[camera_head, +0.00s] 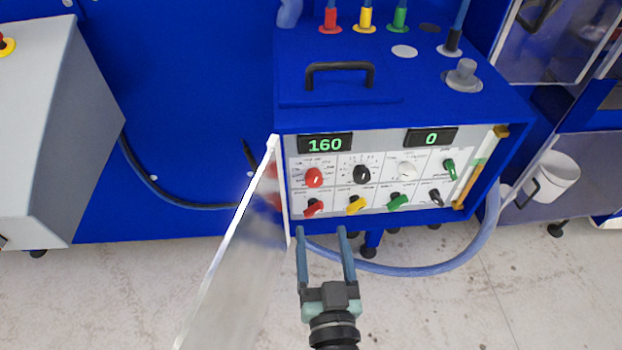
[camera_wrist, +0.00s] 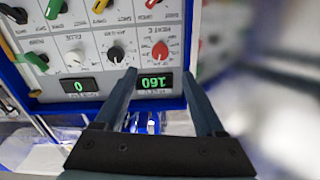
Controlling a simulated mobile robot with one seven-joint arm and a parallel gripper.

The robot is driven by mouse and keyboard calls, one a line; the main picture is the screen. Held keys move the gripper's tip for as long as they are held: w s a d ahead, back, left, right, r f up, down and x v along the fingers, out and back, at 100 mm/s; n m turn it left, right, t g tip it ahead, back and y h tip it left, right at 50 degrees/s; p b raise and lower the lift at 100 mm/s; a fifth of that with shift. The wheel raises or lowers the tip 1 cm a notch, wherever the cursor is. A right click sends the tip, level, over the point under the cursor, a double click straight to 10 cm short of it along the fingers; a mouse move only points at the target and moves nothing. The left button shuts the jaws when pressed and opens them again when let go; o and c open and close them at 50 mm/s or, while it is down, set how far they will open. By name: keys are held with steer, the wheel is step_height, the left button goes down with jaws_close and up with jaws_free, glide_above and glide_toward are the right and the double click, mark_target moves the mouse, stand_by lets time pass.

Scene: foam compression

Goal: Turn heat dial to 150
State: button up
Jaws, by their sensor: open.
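The heat dial (camera_head: 314,177) is a round red knob at the upper left of the machine's panel. It also shows in the wrist view (camera_wrist: 160,51), where the panel appears upside down. The green display (camera_head: 325,144) above it reads 160, and it reads 160 in the wrist view (camera_wrist: 157,82) too. My gripper (camera_head: 321,231) is open and empty, in front of and below the panel. In the wrist view its two fingers (camera_wrist: 160,76) point toward the display and the red dial, apart from the dial. The dial's exact pointer setting is too small to read.
A clear door (camera_head: 235,240) stands open just left of my gripper. A black knob (camera_head: 362,174) sits right of the heat dial, and a red knob (camera_head: 313,208) below it. Another display (camera_head: 431,138) reads 0. A hose (camera_head: 410,271) curves below the machine.

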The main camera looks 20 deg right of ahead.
mark_target(314, 183)
steer(key=p+x, duration=0.3)
steer(key=x, duration=0.6)
steer(key=shift+w+d+r, duration=0.1)
steer(key=shift+w+r, duration=0.05)
steer(key=shift+w, duration=0.2)
steer(key=shift+p+x, duration=0.5)
steer(key=shift+x, duration=0.35)
jaws_close()
